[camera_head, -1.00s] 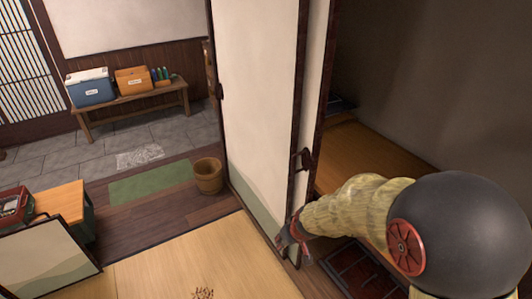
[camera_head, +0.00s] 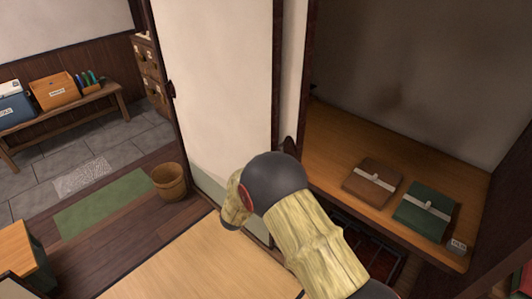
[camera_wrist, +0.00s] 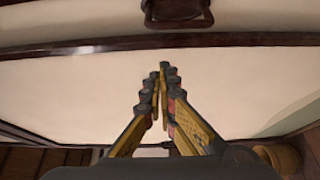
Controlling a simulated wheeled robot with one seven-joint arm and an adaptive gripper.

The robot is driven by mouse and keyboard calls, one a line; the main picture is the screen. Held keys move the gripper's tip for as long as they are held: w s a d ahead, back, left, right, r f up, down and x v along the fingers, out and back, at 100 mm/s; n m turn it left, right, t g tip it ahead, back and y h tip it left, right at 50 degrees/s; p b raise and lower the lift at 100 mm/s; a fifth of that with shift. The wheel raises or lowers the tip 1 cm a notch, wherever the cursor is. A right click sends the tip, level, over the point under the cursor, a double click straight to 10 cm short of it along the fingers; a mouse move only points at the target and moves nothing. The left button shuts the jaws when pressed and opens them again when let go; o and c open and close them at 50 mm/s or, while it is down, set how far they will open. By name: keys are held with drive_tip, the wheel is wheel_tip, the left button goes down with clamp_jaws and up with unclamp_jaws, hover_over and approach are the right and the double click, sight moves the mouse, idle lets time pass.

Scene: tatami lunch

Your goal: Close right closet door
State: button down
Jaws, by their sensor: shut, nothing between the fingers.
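The closet (camera_head: 330,115) stands open at the right in the head view, its inside shelf exposed. A pale sliding door panel (camera_head: 215,85) with dark edges stands to the left of the opening. A narrow pale strip of a second panel (camera_head: 293,75) shows beside it, at the opening's edge. In the wrist view, a pale panel (camera_wrist: 80,85) fills the picture, with a dark rail and a dark handle (camera_wrist: 178,10) at the top. My gripper (camera_wrist: 163,70) is shut and empty in front of this panel; contact cannot be told. My arm hides the gripper in the head view.
A brown folded bundle (camera_head: 373,184) and a green one (camera_head: 426,210) lie on the closet shelf (camera_head: 335,145). A wooden bucket (camera_head: 169,181) stands left of the panel, near a green mat (camera_head: 105,203). Tatami (camera_head: 190,262) lies in front. A bench (camera_head: 65,115) is far left.

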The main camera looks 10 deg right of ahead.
drive_tip(key=b+x, duration=0.3)
drive_tip(key=x, duration=0.7)
drive_tip(key=shift+f, duration=0.15)
drive_tip(key=shift+s+d+b, duration=0.2)
drive_tip(key=shift+s+d, duration=0.05)
drive_tip(key=shift+s, duration=0.35)
drive_tip(key=shift+s+d+b, duration=0.2)
drive_tip(key=shift+s+d, duration=0.1)
drive_tip(key=shift+s, duration=0.35)
drive_tip(key=shift+s+d+b, duration=0.2)
drive_tip(key=shift+s+d, duration=0.05)
drive_tip(key=shift+s, duration=0.35)
